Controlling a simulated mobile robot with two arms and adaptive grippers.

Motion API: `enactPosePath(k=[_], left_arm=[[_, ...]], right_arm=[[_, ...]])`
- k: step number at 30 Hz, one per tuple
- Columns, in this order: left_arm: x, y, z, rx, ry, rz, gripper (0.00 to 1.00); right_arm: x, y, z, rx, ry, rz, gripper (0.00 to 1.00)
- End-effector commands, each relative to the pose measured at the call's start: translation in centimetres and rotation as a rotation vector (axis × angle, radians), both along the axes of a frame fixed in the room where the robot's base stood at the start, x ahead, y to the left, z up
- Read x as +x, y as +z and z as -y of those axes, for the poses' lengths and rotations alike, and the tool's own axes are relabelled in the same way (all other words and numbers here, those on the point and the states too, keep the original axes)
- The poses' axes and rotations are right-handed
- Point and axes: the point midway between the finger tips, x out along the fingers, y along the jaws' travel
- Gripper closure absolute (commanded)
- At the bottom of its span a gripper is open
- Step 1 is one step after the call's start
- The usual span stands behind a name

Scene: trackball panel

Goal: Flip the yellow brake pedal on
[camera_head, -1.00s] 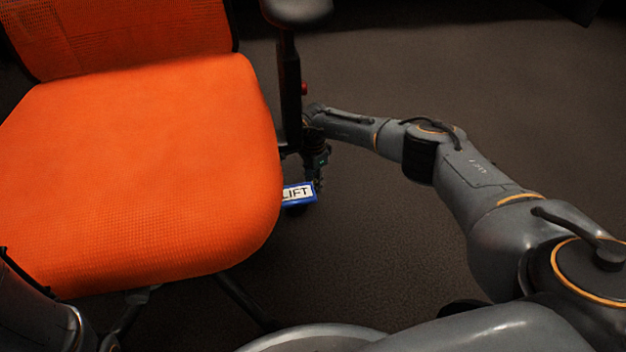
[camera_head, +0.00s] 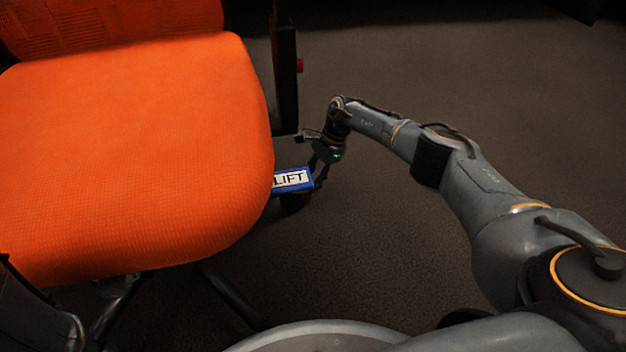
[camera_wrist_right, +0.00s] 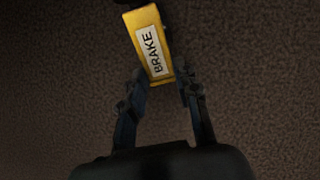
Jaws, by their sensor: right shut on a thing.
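The yellow brake pedal (camera_wrist_right: 152,45) shows at the top of the right wrist view, with a white label reading BRAKE. My right gripper (camera_wrist_right: 162,78) has its two fingers on either side of the pedal's near end and is shut on it. In the head view my right gripper (camera_head: 318,178) is low beside the orange chair's seat, close to the blue LIFT paddle (camera_head: 293,179). The yellow pedal cannot be made out in the head view. Part of my left arm shows at the lower left, but its gripper is out of view.
The orange chair seat (camera_head: 130,150) fills the left of the head view. A dark armrest post (camera_head: 286,80) with a red knob (camera_head: 299,65) rises by the seat's right side, left of my right wrist. The dark carpet (camera_head: 500,110) to the right is clear.

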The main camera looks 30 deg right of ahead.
Motion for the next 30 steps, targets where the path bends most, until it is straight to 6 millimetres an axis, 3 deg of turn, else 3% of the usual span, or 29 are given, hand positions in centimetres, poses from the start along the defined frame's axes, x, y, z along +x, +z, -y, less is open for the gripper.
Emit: enactPosePath(k=[7,8,11,23,30], left_arm=[[-0.2,0.1,0.0,0.0,0.0,0.008,0.6],[-0.2,0.1,0.0,0.0,0.0,0.01,0.6],[-0.2,0.2,0.0,0.0,0.0,0.01,0.6],[-0.1,0.1,-0.1,-0.002,0.0,0.005,0.6],[-0.2,0.1,0.0,-0.002,0.0,0.006,0.6]], right_arm=[[0.0,0.0,-0.1,0.002,0.001,0.0,1.0],[0.0,0.0,-0.1,0.002,0.001,0.0,0.67],[0.0,0.0,-0.1,0.001,0.001,-0.001,0.47],[0.1,0.5,0.2,0.0,0.0,0.001,0.45],[0.2,4.4,2.0,-0.001,-0.001,0.004,0.45]])
